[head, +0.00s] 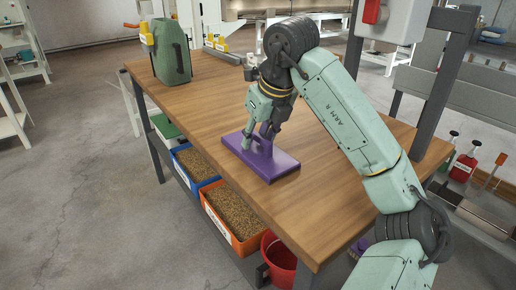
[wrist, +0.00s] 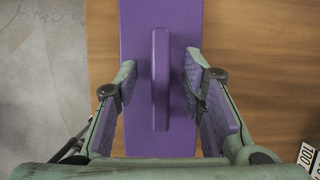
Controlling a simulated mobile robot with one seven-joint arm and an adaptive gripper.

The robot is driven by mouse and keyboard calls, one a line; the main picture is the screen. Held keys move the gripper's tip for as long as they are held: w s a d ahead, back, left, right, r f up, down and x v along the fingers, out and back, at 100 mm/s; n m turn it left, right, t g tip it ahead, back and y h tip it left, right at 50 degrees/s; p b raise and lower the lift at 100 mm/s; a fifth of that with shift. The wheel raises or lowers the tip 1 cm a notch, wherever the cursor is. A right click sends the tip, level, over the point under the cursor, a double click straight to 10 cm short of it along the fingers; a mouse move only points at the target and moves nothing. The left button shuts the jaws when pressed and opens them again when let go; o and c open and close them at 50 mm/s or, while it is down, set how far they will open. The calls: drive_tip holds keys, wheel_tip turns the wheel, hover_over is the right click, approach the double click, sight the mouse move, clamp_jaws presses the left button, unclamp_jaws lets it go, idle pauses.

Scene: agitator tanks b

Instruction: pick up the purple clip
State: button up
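The purple clip (head: 270,162) lies on the wooden table near its front edge. It looks like a flat rectangular plate with an upright ridge on top. In the wrist view the plate (wrist: 160,15) runs up the picture and the ridge (wrist: 160,80) stands along its middle. My gripper (head: 257,142) points down over the clip. In the wrist view my gripper (wrist: 160,90) is open, with one finger on each side of the ridge and a visible gap on both sides. The fingers hide part of the clip in the head view.
The wooden table (head: 205,110) is bare around the clip. A green canister (head: 171,52) stands at its far left end. A dark post (head: 445,80) rises at the right. Blue (head: 195,165) and orange (head: 235,212) bins of grain sit below the table's front edge.

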drive_tip(key=shift+f, duration=0.1)
drive_tip(key=shift+c, duration=0.2)
clamp_jaws()
idle(0.5)
